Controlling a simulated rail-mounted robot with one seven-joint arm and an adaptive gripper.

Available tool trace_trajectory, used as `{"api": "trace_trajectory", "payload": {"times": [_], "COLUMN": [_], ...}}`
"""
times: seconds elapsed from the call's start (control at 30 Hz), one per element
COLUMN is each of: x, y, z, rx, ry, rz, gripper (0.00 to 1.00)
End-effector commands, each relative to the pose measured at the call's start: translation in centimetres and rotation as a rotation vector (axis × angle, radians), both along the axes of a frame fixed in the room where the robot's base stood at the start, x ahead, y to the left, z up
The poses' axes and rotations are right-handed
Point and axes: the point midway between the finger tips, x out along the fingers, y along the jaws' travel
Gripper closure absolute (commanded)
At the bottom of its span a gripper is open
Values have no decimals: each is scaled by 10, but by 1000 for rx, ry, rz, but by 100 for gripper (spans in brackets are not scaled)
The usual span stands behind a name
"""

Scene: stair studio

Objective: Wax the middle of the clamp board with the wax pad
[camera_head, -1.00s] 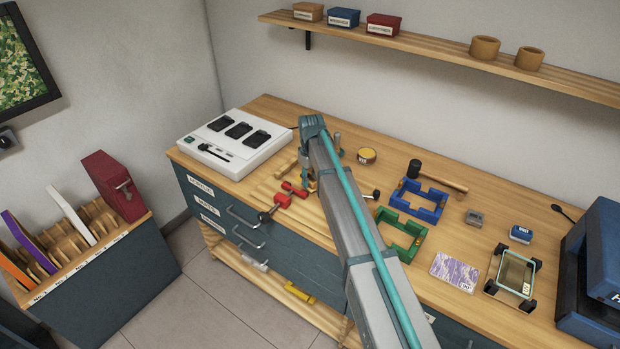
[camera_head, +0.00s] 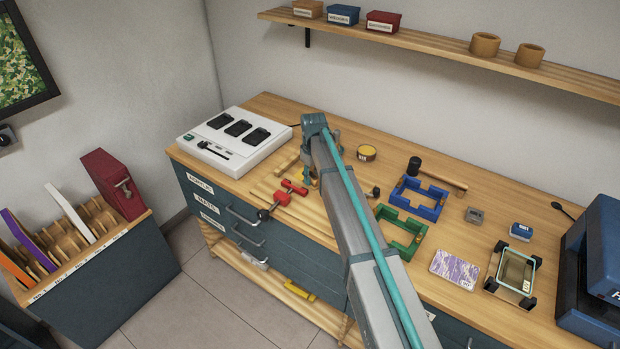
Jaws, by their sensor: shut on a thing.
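My gripper (camera_head: 307,172) is low over the left part of the workbench, largely behind my arm. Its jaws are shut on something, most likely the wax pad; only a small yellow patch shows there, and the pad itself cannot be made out. The clamp board is mostly hidden by my arm; a strip of pale wood (camera_head: 287,164) beside the gripper may be part of it. A red clamp (camera_head: 290,193) with a dark knob lies just in front of the gripper. Whether the pad touches the board cannot be seen.
A white charger station (camera_head: 222,160) stands left of the gripper. Blue (camera_head: 419,199) and green (camera_head: 402,238) frames, a mallet (camera_head: 440,177) and a patterned card (camera_head: 455,268) lie further right. A shelf (camera_head: 440,52) hangs above.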

Motion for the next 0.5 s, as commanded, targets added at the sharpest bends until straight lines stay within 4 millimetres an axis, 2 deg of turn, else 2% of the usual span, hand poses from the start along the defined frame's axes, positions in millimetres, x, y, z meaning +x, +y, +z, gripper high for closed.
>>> {"api": "trace_trajectory", "payload": {"times": [0.2,0.5], "x": [17,25], "y": [-9,-15], "z": [1,1], "rx": [0,0], "ry": [0,0], "rz": [-1,-1], "gripper": [100,100]}}
